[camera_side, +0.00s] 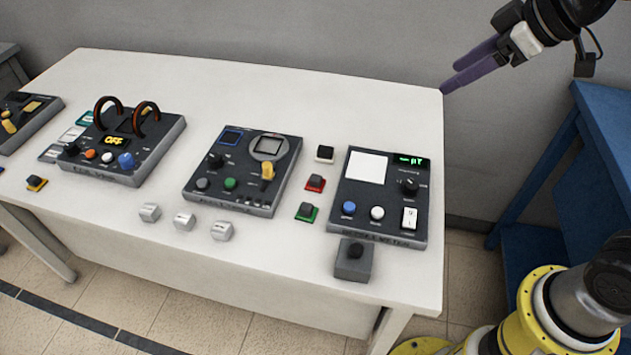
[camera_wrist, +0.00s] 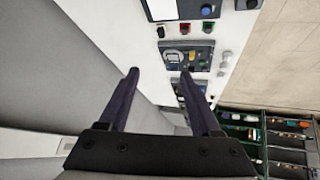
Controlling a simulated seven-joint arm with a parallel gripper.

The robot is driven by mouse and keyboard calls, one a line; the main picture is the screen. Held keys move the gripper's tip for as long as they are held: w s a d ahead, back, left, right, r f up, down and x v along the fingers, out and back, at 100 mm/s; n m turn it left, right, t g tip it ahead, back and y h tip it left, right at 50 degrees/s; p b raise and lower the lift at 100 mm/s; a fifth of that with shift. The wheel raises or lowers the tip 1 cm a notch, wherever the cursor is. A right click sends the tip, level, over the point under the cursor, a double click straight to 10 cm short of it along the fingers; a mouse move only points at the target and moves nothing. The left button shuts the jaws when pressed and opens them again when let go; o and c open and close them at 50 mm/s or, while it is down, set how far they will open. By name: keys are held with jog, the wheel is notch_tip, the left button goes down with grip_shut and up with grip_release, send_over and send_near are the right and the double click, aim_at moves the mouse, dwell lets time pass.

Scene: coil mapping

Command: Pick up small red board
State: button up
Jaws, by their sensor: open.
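The small red board (camera_side: 315,183) lies flat on the white table, with a dark block on top. It sits between two grey panels, with a white-based block behind it and a green board in front. It also shows near the top of the wrist view (camera_wrist: 185,28). My gripper (camera_side: 449,79) has two long purple fingers, spread apart and empty. It is at the upper right of the side view, near the table's back right corner and well away from the red board. The fingers also show in the wrist view (camera_wrist: 160,72).
The green board (camera_side: 306,212) and the white-based block (camera_side: 324,153) are close to the red one. The meter panel (camera_side: 379,197) is on its right and another panel (camera_side: 243,172) on its left. Small grey blocks (camera_side: 184,221) line the front. The table's (camera_side: 270,85) back strip is clear.

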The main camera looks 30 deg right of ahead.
jog(key=w+a+f+n, duration=0.2)
jog(key=w+a+f, duration=0.2)
jog(key=w, duration=0.4)
jog(key=g+y, duration=0.1)
jog(key=g, duration=0.3)
send_over(316, 177)
jog(key=s+d, duration=0.2)
jog(key=shift+n, duration=0.3)
notch_tip(316, 177, down, 22)
jog(key=shift+w+f, duration=0.1)
jog(key=shift+f, duration=0.1)
jog(key=shift+x, duration=3.05)
jog(key=shift+a, duration=0.1)
grip_shut()
